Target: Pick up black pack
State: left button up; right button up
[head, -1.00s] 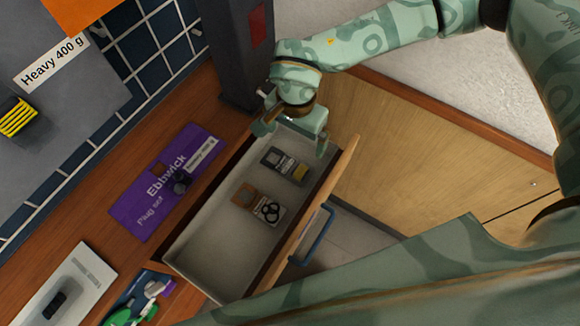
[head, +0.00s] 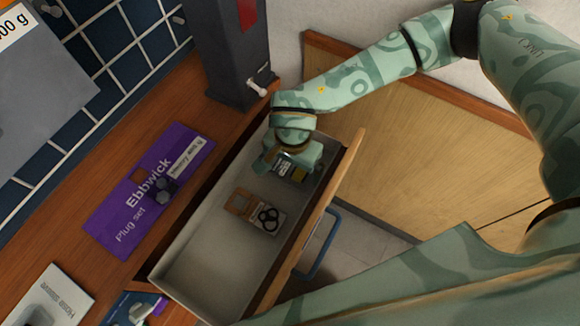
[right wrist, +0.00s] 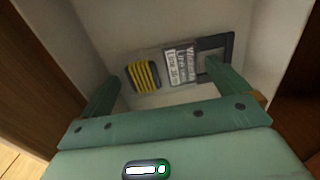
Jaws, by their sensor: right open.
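The black pack (head: 285,169) lies flat in the open drawer, near its far end. It has a black card end, a white printed label and a yellow-and-black striped part. My right gripper (head: 288,174) is directly over it, with its fingers apart, and partly hides it in the head view. In the right wrist view the pack (right wrist: 182,66) lies between and beyond the open fingers (right wrist: 161,72). One fingertip overlaps the black card end in the picture. I cannot tell whether it touches. My left gripper is not in view.
A brown pack with black rings (head: 267,216) lies beside it in the drawer (head: 205,262). The drawer walls stand close around my right gripper. A purple Ebbwick plug set mat (head: 120,218) lies on the wooden counter. A dark grey post (head: 228,55) rises beyond the drawer.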

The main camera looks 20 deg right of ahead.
aim_at(292, 167)
jog(key=c, duration=0.9)
jog(key=shift+o, duration=0.2)
jog(key=shift+r, duration=0.15)
jog(key=shift+r+p, duration=0.25)
jog(key=shift+p, duration=0.05)
notch_tip(292, 167, up, 3)
jog(key=shift+w+f+p, duration=0.1)
jog(key=shift+p, duration=0.95)
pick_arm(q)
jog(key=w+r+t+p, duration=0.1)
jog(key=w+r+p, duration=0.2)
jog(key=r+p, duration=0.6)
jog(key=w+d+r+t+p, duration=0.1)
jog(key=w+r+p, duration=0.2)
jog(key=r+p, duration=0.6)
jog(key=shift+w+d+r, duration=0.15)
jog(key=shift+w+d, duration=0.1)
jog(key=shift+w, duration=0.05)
pick_arm(e)
notch_tip(292, 167, up, 25)
jog(key=shift+f, duration=0.2)
